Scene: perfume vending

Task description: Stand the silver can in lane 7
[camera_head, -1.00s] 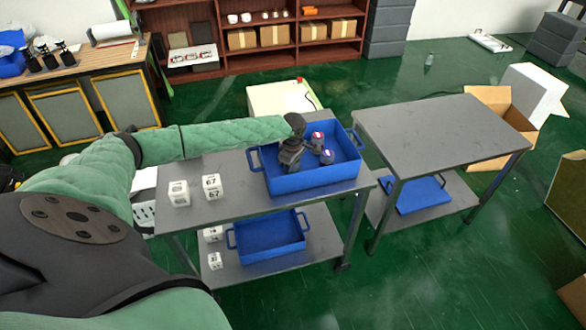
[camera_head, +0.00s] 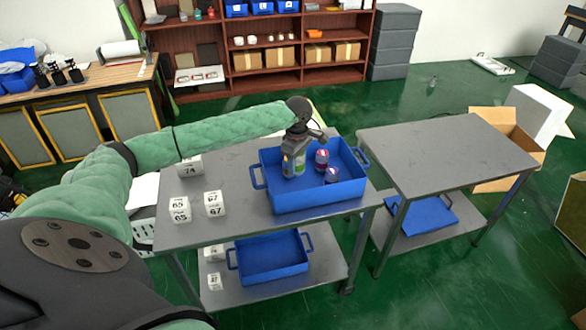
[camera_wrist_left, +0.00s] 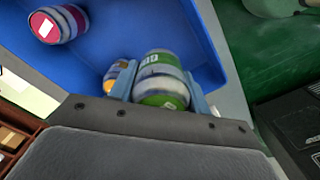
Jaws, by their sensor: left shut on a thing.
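My left gripper (camera_head: 295,150) is shut on a green-and-silver can (camera_wrist_left: 160,80), held between its fingers. In the head view that can (camera_head: 299,166) shows just under the gripper, over the left part of the blue tray (camera_head: 320,198). I cannot tell whether it clears the tray floor. An orange-and-blue can (camera_wrist_left: 118,75) shows just outside one finger, partly hidden. No lane 7 label is readable. My right gripper is out of view.
The tray sits on a grey cart (camera_head: 235,180) with white numbered blocks (camera_head: 213,204) left of it. A second blue tray (camera_head: 270,258) is on the lower shelf. Another grey table (camera_head: 450,150) with a clear top stands right. Shelving (camera_head: 270,75) stands behind.

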